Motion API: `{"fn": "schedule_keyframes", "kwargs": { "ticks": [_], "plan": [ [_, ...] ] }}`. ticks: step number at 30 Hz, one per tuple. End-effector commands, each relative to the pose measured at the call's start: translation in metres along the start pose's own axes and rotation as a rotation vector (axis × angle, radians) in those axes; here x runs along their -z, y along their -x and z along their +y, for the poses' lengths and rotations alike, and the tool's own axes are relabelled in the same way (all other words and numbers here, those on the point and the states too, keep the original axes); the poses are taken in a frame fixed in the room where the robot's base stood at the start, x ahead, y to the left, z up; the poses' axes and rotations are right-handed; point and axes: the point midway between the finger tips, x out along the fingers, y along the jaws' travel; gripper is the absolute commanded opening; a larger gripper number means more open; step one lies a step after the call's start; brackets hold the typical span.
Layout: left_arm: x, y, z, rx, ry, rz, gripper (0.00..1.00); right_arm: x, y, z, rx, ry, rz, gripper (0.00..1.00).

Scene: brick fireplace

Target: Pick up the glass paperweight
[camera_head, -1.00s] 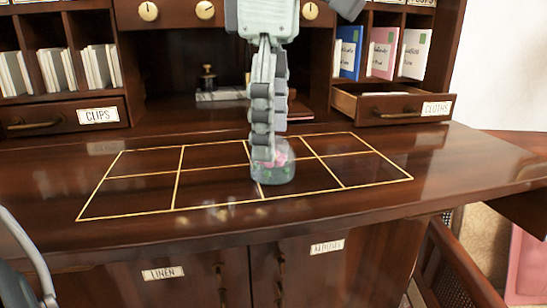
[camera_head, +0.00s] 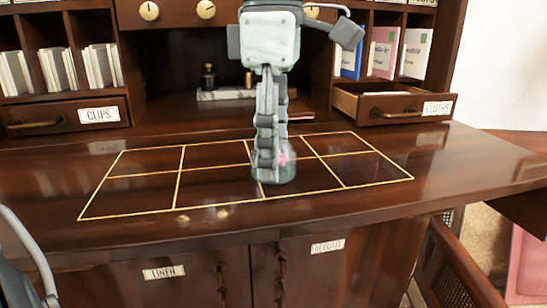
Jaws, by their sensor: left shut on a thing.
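The glass paperweight (camera_head: 288,172), a clear dome with pink inside, is on the desk top within the gold-lined grid, near the grid's middle. My left gripper (camera_head: 271,163) points down from above and is shut on it. The fingers hide much of the paperweight, mainly its left and upper parts. I cannot see any gap under it. My right gripper is not in view.
The gold-lined grid (camera_head: 208,182) is otherwise bare. An open drawer labelled CLOTHS (camera_head: 404,112) juts out at the right. A shut CLIPS drawer (camera_head: 60,116) is at the left. Small dark bottles (camera_head: 209,76) stand in the back recess. A chair (camera_head: 458,270) is at lower right.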

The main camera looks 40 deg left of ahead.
Motion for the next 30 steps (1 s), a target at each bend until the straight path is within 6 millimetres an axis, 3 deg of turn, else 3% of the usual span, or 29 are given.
{"fn": "schedule_keyframes", "kwargs": {
  "ticks": [8,14,17,30],
  "plan": [
    [0.000,0.003,0.000,-0.002,0.000,-0.001,0.10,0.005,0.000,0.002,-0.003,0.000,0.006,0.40],
    [-0.001,0.019,0.001,-0.004,0.002,-0.002,0.10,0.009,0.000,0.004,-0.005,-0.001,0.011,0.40],
    [-0.001,0.037,0.001,-0.004,0.002,-0.002,0.10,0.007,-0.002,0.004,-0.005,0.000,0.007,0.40],
    [-0.001,0.148,0.001,-0.004,0.000,-0.002,0.10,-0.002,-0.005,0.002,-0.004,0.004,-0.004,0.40]
  ]
}}
